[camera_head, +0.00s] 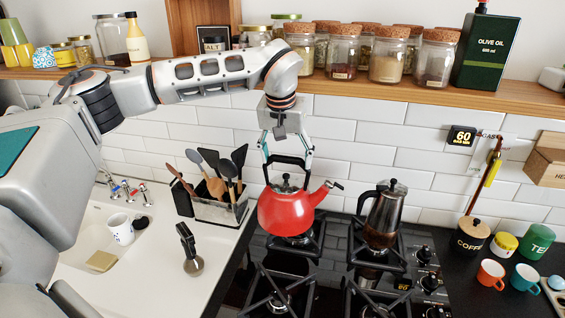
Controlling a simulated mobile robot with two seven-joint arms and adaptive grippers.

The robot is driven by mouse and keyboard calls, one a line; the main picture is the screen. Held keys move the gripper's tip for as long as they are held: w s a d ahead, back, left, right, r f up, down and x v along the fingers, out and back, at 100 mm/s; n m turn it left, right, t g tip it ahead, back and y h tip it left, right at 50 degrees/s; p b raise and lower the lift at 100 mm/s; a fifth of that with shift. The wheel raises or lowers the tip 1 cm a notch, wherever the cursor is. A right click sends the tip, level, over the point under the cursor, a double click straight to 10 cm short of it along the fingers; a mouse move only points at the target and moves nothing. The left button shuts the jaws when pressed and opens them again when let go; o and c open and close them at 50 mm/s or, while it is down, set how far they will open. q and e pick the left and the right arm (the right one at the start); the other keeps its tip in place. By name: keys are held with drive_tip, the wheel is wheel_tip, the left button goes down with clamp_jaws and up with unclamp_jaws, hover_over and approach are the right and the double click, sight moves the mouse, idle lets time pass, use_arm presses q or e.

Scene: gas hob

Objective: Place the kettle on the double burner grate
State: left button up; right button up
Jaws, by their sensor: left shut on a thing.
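My left gripper (287,160) comes down from above and is shut on the kettle's handle. The kettle is upright over the back part of the left double burner grate (262,299). Its body hides part of the grate, and I cannot tell whether its base touches the bars. My right gripper is not in view.
A dark coffee pot (384,217) stands on the back right grate, close to the spout. A utensil holder (220,208) is left of the kettle. The shelf (420,88) of jars runs behind. The front grates look empty.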

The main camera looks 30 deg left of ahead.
sight(288, 175)
use_arm(q)
drive_tip(key=shift+w+a+r, duration=0.1)
drive_tip(key=shift+w+r, duration=0.15)
drive_tip(key=shift+w, duration=0.4)
drive_tip(key=shift+f+p, duration=0.4)
drive_tip(key=shift+f, duration=2.65)
drive_tip(key=shift+w+a+f, duration=0.15)
drive_tip(key=shift+w+f, duration=0.3)
drive_tip(key=shift+f, duration=0.05)
drive_tip(key=shift+f, duration=0.1)
drive_tip(key=o, duration=2.1)
drive_tip(key=shift+s+f, duration=0.1)
drive_tip(key=shift+f, duration=0.1)
